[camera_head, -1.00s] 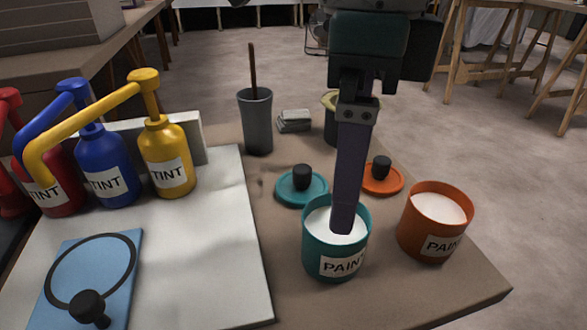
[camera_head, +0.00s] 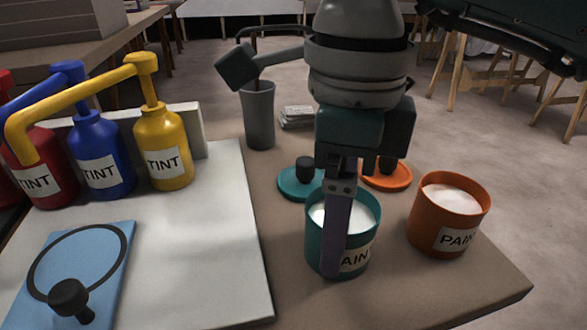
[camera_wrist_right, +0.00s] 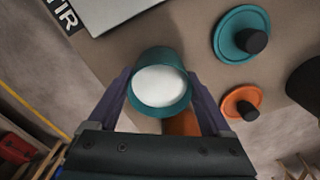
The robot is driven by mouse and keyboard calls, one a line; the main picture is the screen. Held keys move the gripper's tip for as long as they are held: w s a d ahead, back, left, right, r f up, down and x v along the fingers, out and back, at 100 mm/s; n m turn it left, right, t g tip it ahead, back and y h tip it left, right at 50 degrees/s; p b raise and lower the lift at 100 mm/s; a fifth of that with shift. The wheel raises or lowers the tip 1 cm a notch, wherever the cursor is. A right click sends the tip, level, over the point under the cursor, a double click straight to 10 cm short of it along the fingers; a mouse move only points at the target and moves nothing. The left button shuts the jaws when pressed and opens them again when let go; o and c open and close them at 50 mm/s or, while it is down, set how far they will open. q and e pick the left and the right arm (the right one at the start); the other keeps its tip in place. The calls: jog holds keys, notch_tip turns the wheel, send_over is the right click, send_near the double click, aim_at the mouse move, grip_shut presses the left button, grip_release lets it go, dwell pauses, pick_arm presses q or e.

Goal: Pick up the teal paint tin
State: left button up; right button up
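The teal paint tin (camera_head: 372,236), with white paint inside, stands upright on the brown bench near its front right. It also shows in the right wrist view (camera_wrist_right: 161,82). My right gripper (camera_wrist_right: 160,92) points down over it with one finger on each side of the tin. The fingers look spread about as wide as the tin, and I cannot make out firm contact. In the head view one finger (camera_head: 336,240) hides part of the tin's front and label; the other finger is hidden. My left gripper is not in view.
An orange paint tin (camera_head: 448,215) stands close to the right. A teal lid (camera_head: 296,184) and an orange lid (camera_head: 388,176) lie behind. A grey cup (camera_head: 258,115) stands further back. Tint bottles (camera_head: 164,155) and a blue card (camera_head: 100,265) are on the left.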

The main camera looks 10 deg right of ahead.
jog(key=c, duration=1.1)
jog(key=shift+o, duration=0.2)
jog(key=shift+r, duration=0.1)
